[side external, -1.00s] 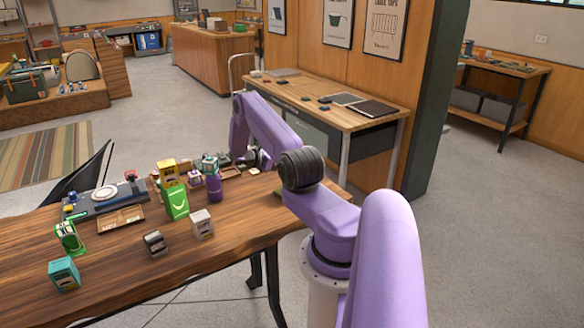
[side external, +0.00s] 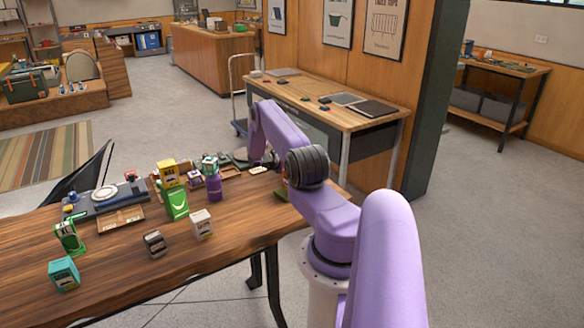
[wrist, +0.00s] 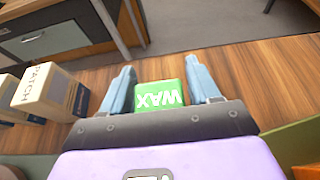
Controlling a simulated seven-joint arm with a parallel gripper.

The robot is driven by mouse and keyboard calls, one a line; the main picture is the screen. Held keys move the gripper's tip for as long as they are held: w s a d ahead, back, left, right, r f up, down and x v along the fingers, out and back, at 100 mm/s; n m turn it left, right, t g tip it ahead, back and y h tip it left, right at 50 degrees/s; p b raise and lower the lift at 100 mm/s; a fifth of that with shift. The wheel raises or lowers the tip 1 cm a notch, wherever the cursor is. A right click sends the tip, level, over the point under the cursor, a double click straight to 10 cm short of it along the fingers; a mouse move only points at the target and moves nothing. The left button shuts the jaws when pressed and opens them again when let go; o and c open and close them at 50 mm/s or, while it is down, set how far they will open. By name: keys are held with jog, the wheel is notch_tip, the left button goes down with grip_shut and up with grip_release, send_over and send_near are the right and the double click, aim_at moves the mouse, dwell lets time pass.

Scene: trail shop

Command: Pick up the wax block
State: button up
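The wax block (wrist: 160,95) is a green block with white WAX lettering, seen in the wrist view on the wooden table. My gripper (wrist: 160,72) is open, with one pale blue finger on each side of the block. The fingers reach slightly past the block's far edge in the picture. I cannot tell whether either finger touches it. In the side external view my arm hides most of the gripper, and I cannot make out the wax block there.
A box marked PATCH (wrist: 48,92) stands left of my gripper in the wrist view. An olive-green item (wrist: 298,145) is close on the right.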

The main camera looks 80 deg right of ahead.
jog(key=c, duration=0.7)
jog(key=shift+r, duration=0.15)
